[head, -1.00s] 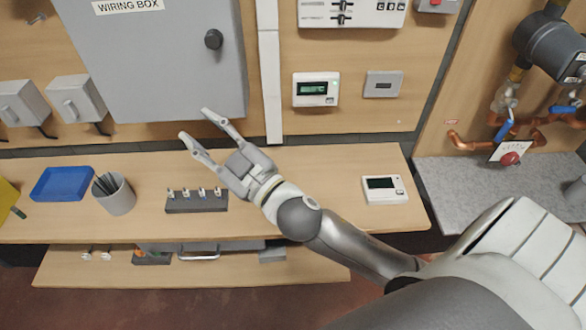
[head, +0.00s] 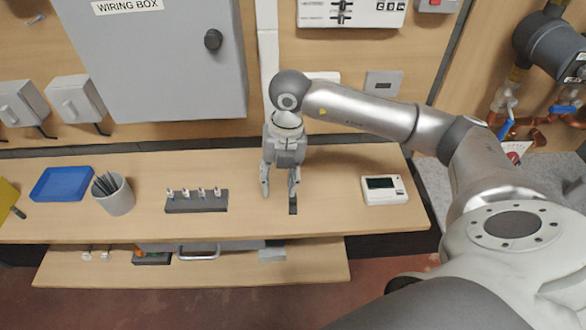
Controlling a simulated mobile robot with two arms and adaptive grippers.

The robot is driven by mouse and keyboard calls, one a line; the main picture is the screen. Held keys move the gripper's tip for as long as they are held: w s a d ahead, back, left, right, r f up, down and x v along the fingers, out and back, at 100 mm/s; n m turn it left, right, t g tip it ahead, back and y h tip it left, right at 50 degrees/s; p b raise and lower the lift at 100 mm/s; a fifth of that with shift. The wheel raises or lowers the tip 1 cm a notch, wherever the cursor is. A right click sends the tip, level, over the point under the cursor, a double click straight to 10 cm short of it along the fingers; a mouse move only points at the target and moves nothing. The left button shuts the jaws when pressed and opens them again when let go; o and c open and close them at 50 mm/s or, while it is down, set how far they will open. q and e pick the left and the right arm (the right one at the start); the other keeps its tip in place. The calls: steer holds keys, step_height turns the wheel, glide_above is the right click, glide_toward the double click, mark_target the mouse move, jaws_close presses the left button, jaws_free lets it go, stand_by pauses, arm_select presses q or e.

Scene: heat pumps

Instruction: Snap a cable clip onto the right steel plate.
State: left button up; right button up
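Several small cable clips (head: 201,191) stand in a row in a dark holder (head: 196,205) on the upper bench, left of the middle. My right gripper (head: 279,196) points down over the bench, to the right of that holder. Its fingers are apart and I see nothing between them. A small dark patch shows by its right fingertip; I cannot tell what it is. I cannot make out for certain which surface is the right steel plate. My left gripper is not in view.
A grey cup of dark sticks (head: 117,200) and a blue tray (head: 63,184) stand at left. A white thermostat (head: 384,190) lies at right. The grey wiring box (head: 160,75) hangs above. A lower shelf (head: 310,265) juts out. The bench between gripper and thermostat is mostly clear.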

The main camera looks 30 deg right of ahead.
mark_target(293, 198)
steer(key=shift+m+h, duration=0.4)
steer(key=shift+h, duration=0.4)
steer(key=d+f+b, duration=0.1)
steer(key=f+b, duration=0.1)
steer(key=d+f+b, duration=0.1)
steer(key=f+b, duration=0.1)
steer(key=f, duration=0.1)
steer(key=d+f+b, duration=0.1)
steer(key=f+b, duration=0.1)
steer(key=f, duration=0.1)
steer(key=shift+w+d+f+b, duration=0.1)
steer(key=shift+d+f+b, duration=0.1)
steer(key=shift+d+b, duration=0.2)
jaws_close()
steer(key=shift+r+p, duration=2.05)
steer(key=shift+r, duration=1.05)
